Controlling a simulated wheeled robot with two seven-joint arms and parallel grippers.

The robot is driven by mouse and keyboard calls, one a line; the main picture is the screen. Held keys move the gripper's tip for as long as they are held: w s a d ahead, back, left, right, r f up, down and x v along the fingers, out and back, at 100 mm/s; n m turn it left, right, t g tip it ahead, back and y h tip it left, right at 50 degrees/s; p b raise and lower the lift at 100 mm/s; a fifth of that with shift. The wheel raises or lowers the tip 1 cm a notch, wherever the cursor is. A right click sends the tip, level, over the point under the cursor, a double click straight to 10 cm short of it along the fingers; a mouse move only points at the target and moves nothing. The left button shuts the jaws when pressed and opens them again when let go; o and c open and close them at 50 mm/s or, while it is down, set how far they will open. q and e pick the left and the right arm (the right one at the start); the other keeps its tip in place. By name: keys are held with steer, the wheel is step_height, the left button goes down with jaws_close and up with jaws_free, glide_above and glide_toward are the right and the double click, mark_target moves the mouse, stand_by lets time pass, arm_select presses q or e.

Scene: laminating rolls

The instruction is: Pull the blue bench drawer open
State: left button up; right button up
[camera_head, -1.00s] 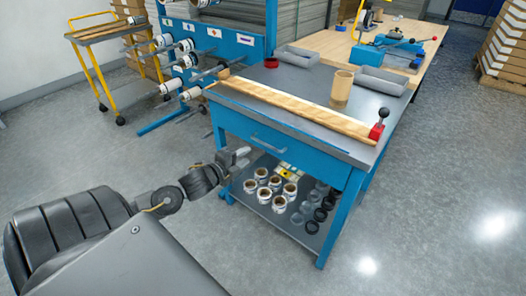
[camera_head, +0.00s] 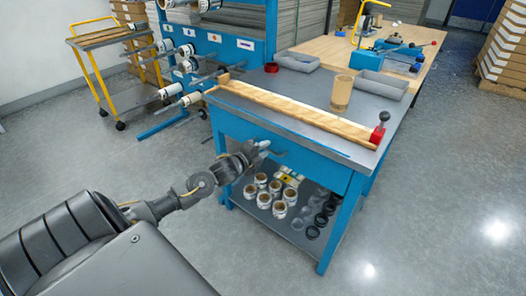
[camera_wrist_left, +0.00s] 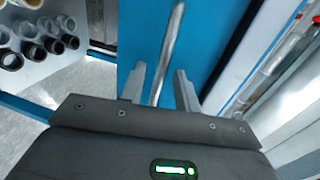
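The blue bench drawer (camera_head: 310,165) is in the front of the blue bench, under the grey top, and looks shut. Its metal bar handle shows in the left wrist view (camera_wrist_left: 169,50) as a bar running between the two fingers. My left gripper (camera_head: 262,148) is in front of the drawer at the handle; in the left wrist view (camera_wrist_left: 160,88) its fingers are apart, one on each side of the bar, with gaps visible. In the head view the gripper partly hides the handle. My right gripper is not in view.
The bench top holds a wooden strip (camera_head: 290,110), a cardboard tube (camera_head: 341,93) and grey trays (camera_head: 381,85). White rolls (camera_head: 278,208) and black rings (camera_head: 312,232) lie on the lower shelf. A roll rack stands behind left. The floor in front is clear.

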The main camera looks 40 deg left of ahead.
arm_select(q)
jaws_close()
stand_by(0.4)
